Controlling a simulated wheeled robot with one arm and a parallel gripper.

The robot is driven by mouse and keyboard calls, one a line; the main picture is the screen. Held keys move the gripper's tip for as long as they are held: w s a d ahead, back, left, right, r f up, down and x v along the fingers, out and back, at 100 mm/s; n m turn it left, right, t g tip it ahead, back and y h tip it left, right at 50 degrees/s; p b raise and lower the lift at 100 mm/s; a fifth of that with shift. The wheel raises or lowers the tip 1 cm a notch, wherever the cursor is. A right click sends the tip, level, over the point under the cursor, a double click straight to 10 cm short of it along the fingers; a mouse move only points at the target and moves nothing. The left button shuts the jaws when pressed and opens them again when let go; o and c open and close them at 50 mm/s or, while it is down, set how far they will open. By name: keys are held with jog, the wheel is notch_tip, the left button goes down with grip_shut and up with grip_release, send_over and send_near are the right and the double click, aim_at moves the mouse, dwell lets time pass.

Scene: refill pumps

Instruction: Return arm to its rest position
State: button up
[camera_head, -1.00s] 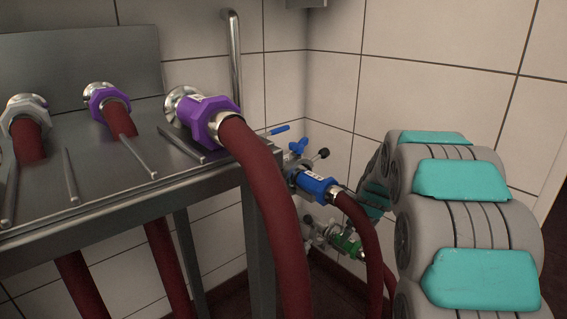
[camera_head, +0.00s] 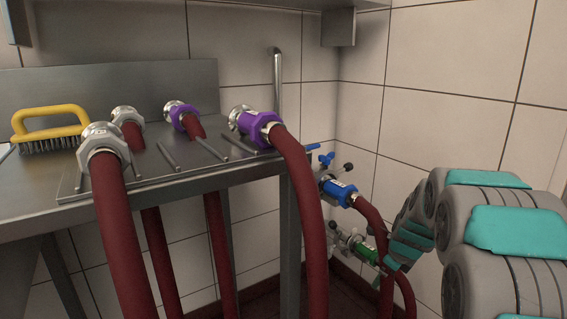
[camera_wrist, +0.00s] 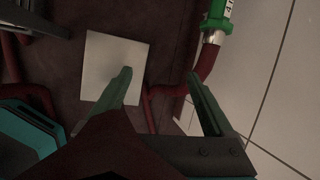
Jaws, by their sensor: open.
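My arm (camera_head: 505,225), grey with teal pads, is folded at the right side of the head view. In the wrist view, my gripper (camera_wrist: 160,74) has its two fingers wide apart, with nothing held between them. Beyond the fingers are the dark red floor (camera_wrist: 165,45), a pale square plate (camera_wrist: 110,55) and dark red hose. The green hose coupling (camera_wrist: 217,20) is at the top, past the right finger and apart from it. In the head view, the green coupling (camera_head: 366,253) is low by the wall, left of my arm. The gripper's fingers are not clear there.
A steel table (camera_head: 45,200) at left holds hoses with grey (camera_head: 103,150) and purple (camera_head: 250,125) couplings and a yellow-handled brush (camera_head: 50,120). A blue coupling (camera_head: 338,190) is on a valve by the corner. Hoses hang between the table and my arm. A tiled wall (camera_head: 440,90) stands behind.

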jog(key=s+a+r+n+g+p, duration=0.1)
jog(key=s+a+r+n+p, duration=0.15)
jog(key=s+n, duration=0.35)
jog(key=s+a+r+n+g+p, duration=0.1)
jog(key=s+a+r+n, duration=0.25)
jog(key=s, duration=0.45)
jog(key=s+a+r+n+g+p, duration=0.1)
jog(key=s+a+r+n, duration=0.25)
jog(key=s+n, duration=0.2)
jog(key=s+a+r+n+g+p, duration=0.1)
jog(key=s+n+g+p, duration=0.1)
jog(key=s+n, duration=0.4)
jog(key=s+a+r+n+g+p, duration=0.1)
jog(key=s+n, duration=0.5)
jog(key=s, duration=1)
jog(key=shift+s+a+r+g+p, duration=0.25)
jog(key=shift+a+g+p, duration=0.15)
jog(key=shift+p, duration=0.15)
